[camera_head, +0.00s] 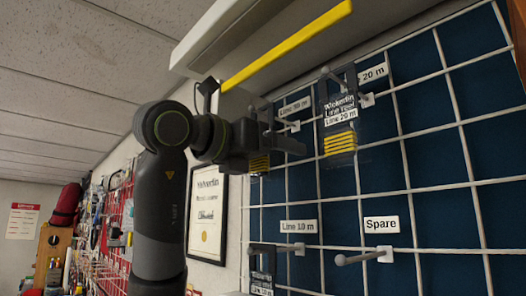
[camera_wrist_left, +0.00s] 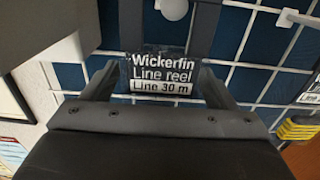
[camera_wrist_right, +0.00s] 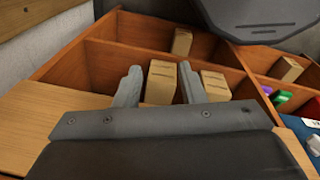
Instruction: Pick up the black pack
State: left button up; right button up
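Black line reel packs hang on the grid wall. The Line 20 m pack (camera_head: 338,112), with yellow line at its base, hangs at upper centre in the head view. The Line 10 m pack (camera_head: 262,262) is at the bottom, partly cut off. The Line 30 m pack (camera_head: 259,164) is mostly hidden behind my left gripper (camera_head: 290,141). In the left wrist view, its label (camera_wrist_left: 160,72) shows between the spread fingers of my left gripper (camera_wrist_left: 158,72). I cannot tell if they touch it. My right gripper (camera_wrist_right: 160,75) is open above a wooden compartment box.
The white wire grid (camera_head: 408,190) has hooks, including an empty Spare hook (camera_head: 362,257). A yellow-edged shelf (camera_head: 285,45) is above. In the right wrist view, brown blocks (camera_wrist_right: 160,83) lie in the wooden box (camera_wrist_right: 110,62). A framed certificate (camera_head: 207,212) hangs beside the grid.

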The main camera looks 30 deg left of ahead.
pick_arm(q)
jog(key=shift+s+a, duration=0.15)
jog(key=shift+s, duration=0.1)
jog(key=c, duration=0.5)
jog(key=shift+w, duration=0.15)
jog(key=c, duration=0.5)
jog(key=shift+c, duration=0.2)
